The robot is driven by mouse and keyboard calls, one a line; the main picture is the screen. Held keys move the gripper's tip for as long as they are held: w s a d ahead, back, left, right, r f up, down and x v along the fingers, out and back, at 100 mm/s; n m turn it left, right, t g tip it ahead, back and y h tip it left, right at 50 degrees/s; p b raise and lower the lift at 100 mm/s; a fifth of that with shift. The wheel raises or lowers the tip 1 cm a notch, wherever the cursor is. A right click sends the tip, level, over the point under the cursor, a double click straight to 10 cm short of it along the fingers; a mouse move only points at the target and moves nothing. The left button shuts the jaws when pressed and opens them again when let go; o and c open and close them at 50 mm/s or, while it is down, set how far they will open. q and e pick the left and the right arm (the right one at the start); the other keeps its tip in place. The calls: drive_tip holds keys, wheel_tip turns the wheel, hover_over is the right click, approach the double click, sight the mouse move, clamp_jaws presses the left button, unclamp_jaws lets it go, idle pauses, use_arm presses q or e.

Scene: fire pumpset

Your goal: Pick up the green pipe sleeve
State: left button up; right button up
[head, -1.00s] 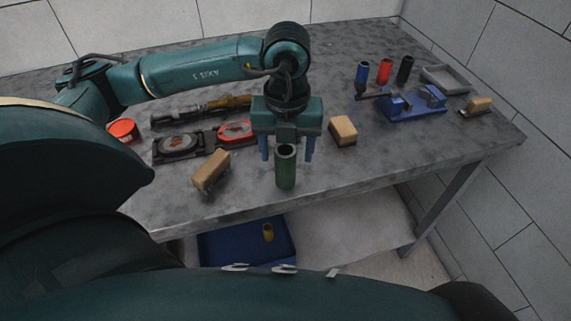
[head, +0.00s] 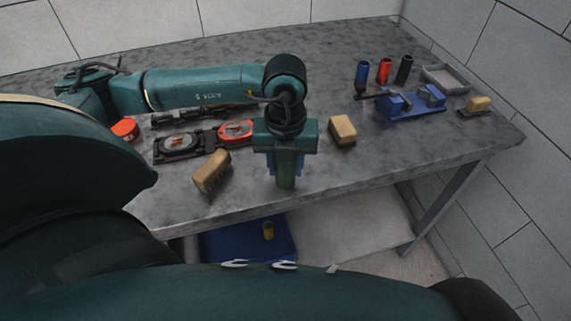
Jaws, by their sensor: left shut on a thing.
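The green pipe sleeve (head: 286,181) stands upright on the grey table (head: 375,170), near its front edge. My left gripper (head: 286,170) has come straight down over it from above. Its blue fingers are shut on the sleeve, one on each side. The gripper body hides the sleeve's top, and only its lower part shows. My right gripper is not in view.
Wooden brushes (head: 212,171) and (head: 342,130) lie left and right of the gripper. A black and red gauge set (head: 178,146) lies to the left. A blue vise (head: 411,104), coloured sleeves (head: 384,71) and a grey tray (head: 446,78) are at back right. A blue bin (head: 215,247) is below.

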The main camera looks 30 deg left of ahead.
use_arm(q)
clamp_jaws()
drive_tip(key=shift+r, duration=0.1)
